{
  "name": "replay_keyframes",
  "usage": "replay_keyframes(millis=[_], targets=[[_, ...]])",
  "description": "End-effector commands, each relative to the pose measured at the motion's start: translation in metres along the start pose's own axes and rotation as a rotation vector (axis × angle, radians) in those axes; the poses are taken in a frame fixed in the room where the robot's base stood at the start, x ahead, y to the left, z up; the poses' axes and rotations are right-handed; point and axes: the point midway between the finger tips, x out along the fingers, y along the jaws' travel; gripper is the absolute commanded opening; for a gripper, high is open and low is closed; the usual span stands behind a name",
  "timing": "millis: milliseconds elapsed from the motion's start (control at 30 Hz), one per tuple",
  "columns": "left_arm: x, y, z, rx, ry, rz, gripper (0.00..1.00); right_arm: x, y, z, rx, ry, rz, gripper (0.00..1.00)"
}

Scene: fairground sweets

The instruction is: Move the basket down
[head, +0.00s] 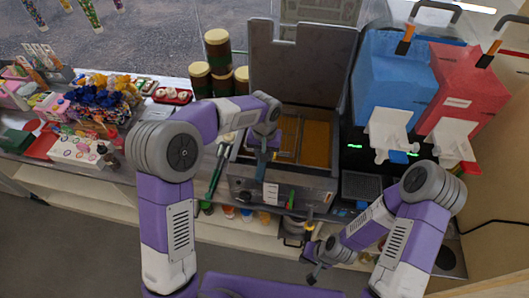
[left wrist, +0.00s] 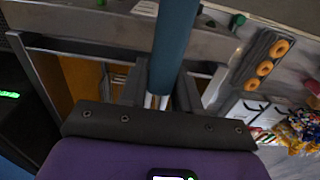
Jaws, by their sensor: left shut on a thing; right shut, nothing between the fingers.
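The fryer (head: 282,190) stands on the counter at the centre of the head view, with orange oil (head: 316,144) in its tank. My left gripper (head: 264,152) is over the left side of the fryer, shut on the blue basket handle (left wrist: 176,45). The handle runs up through the middle of the left wrist view, with pale wire rods at its lower end. The basket's body is mostly hidden behind my gripper and wrist, so its depth in the oil cannot be told. My right gripper (head: 314,262) is shut and empty, low in front of the shelf under the counter.
The fryer's raised metal back (head: 297,68) stands behind the tank. Blue (head: 393,80) and red (head: 462,95) drink dispensers stand to the right. Brown jars (head: 218,50) are behind. Doughnuts (left wrist: 265,68) and colourful sweets (head: 95,105) lie to the left.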

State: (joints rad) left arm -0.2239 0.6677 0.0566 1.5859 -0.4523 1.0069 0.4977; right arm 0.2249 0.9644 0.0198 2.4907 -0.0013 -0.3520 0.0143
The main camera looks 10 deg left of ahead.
Motion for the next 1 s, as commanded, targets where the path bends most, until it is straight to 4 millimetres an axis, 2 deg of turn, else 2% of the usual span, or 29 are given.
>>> replay_keyframes(millis=[1000], targets=[[0.062,0.0,0.001,0.001,0.002,0.0,0.0,0.044,0.017,-0.002,0.0,0.0,0.0,0.0]])
